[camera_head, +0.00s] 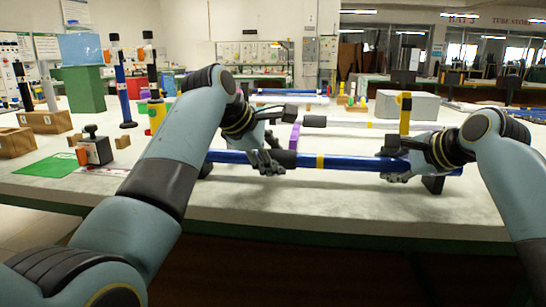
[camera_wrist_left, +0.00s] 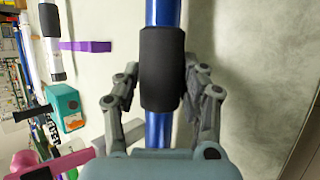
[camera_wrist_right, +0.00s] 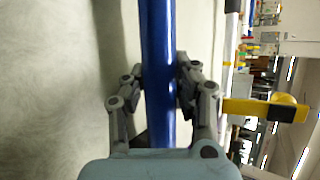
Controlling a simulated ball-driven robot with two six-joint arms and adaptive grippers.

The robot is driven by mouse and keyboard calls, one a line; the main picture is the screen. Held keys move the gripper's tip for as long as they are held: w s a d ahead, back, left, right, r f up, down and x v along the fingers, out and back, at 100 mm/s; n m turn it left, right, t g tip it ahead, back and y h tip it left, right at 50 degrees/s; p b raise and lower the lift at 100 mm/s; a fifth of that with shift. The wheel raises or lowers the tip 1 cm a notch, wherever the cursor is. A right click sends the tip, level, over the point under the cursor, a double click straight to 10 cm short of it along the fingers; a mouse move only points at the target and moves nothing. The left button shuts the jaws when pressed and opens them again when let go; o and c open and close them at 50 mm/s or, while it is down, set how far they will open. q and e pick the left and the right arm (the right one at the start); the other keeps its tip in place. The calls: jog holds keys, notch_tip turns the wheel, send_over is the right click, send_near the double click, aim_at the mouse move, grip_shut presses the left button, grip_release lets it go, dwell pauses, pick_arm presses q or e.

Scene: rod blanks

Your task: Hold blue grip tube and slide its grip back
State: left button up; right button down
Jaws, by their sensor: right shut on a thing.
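The blue tube (camera_head: 350,163) lies across the front of the table, raised on dark supports. It has a black grip (camera_head: 285,158) left of the middle and a yellow band (camera_head: 320,161) just right of the grip. My left gripper (camera_head: 267,161) is open at the grip. In the left wrist view its fingers stand on both sides of the grip (camera_wrist_left: 162,70), with a gap at the left finger. My right gripper (camera_head: 395,168) is shut on the bare blue tube right of the band, also seen in the right wrist view (camera_wrist_right: 157,70).
A dark support (camera_head: 433,184) stands under the tube's right end. Behind are a white tube (camera_head: 345,123), a yellow post (camera_head: 405,113) and a purple piece (camera_head: 294,137). At left are a small black-and-white device (camera_head: 95,150) and a green mat (camera_head: 48,165). The front table strip is clear.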

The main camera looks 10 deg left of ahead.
pick_arm(q)
grip_shut()
pick_arm(e)
jog(key=shift+s+f, duration=0.15)
jog(key=shift+f, duration=0.25)
